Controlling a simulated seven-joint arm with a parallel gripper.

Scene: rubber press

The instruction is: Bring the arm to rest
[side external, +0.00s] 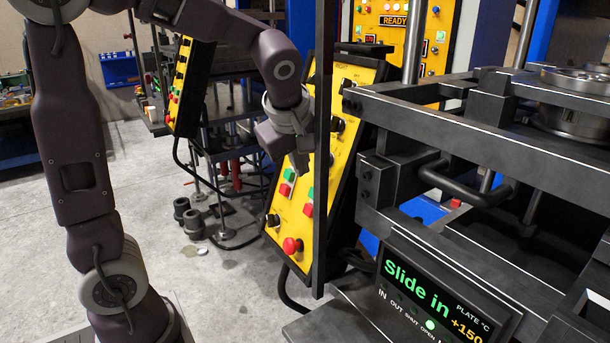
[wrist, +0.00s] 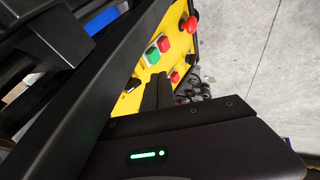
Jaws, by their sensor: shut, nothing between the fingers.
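My arm stands at the left in the side external view and bends over to the right. My gripper (side external: 299,160) hangs in front of the yellow control panel (side external: 265,236); its fingertips are partly lost against the dark parts there. In the wrist view my gripper (wrist: 157,92) shows two dark fingers close together with nothing between them, over the panel (wrist: 120,105) near its green and red buttons. I cannot tell whether the fingertips touch the panel. A red mushroom button (side external: 291,246) sits low on the panel; it also shows in the wrist view (wrist: 191,25).
The black press frame (side external: 470,115) fills the right, with a dark post (side external: 321,200) close to my gripper. Its display (side external: 425,290) reads "Slide in" and "+150". A second yellow panel (side external: 190,85) stands behind my arm.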

